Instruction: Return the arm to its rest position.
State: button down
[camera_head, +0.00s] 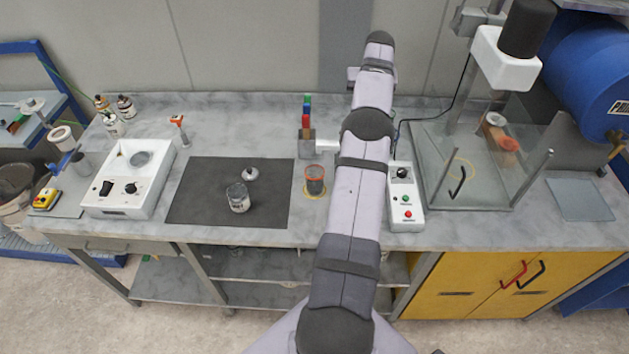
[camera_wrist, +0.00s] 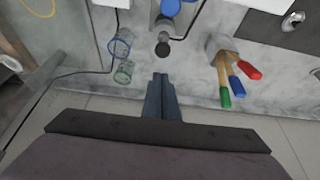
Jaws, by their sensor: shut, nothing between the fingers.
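My arm (camera_head: 366,130) reaches up across the middle of the head view, over the bench. My gripper (camera_wrist: 160,78) shows in the wrist view with its two dark fingers together and nothing between them. It is above the back part of the bench, close to a holder (camera_wrist: 216,46) of coloured-handled tools and two glass vessels (camera_wrist: 122,55). I see no contact with them. In the head view I cannot make out the fingertips.
The tool holder (camera_head: 306,143) stands just left of my arm; a white control box (camera_head: 404,196) is just right. A dark mat (camera_head: 205,205) carries a metal can (camera_head: 238,198) and a lid. A glass-walled enclosure (camera_head: 470,185) stands farther right.

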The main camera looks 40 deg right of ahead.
jog(key=shift+r, duration=0.5)
jog(key=w+a+f+n+g+y+b, duration=0.1)
jog(key=w+a+f+n+b, duration=0.15)
jog(key=a, duration=1.45)
jog(key=w+a+f+n+y+b, duration=0.1)
jog(key=w+a+n+b, duration=0.15)
jog(key=a, duration=1.35)
jog(key=s+a+f+n+g+b, duration=0.1)
jog(key=s+a+f, duration=0.4)
jog(key=s+a, duration=0.6)
jog(key=s+a+f+n+g+y+b, duration=0.1)
jog(key=s+a+f+n+b, duration=0.2)
jog(key=s+a, duration=0.8)
jog(key=shift+s+f+b, duration=0.35)
jog(key=shift+s+f, duration=0.55)
jog(key=shift+s, duration=0.15)
